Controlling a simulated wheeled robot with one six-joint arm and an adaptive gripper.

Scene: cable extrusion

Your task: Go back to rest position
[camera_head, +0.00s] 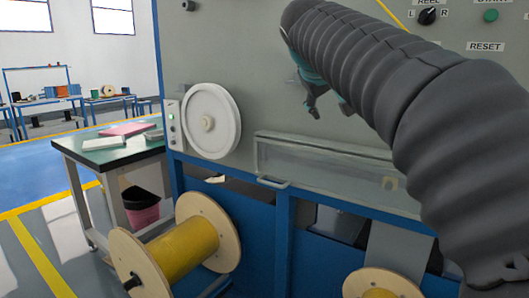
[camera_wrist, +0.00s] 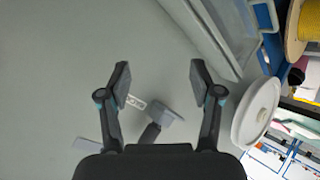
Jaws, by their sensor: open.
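My gripper (camera_head: 328,100) is in front of the grey machine panel (camera_head: 260,60), its fingers pointing down in the head view. In the wrist view my gripper (camera_wrist: 158,82) is open, with nothing between its two fingers. A grey lever-like part (camera_wrist: 165,110) and a small light plate (camera_wrist: 136,102) show on the panel behind the fingers. The white wheel (camera_head: 211,121) on the panel is left of my gripper in the head view and to the right in the wrist view (camera_wrist: 256,113). My covered arm hides the panel's upper right part.
A clear-fronted box with a handle (camera_head: 273,183) juts from the machine below my gripper. A spool of yellow cable (camera_head: 185,252) stands low in front, with another spool (camera_head: 380,284) at the bottom right. A green-topped table (camera_head: 100,157) stands left. Blue floor (camera_head: 40,172) is open further left.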

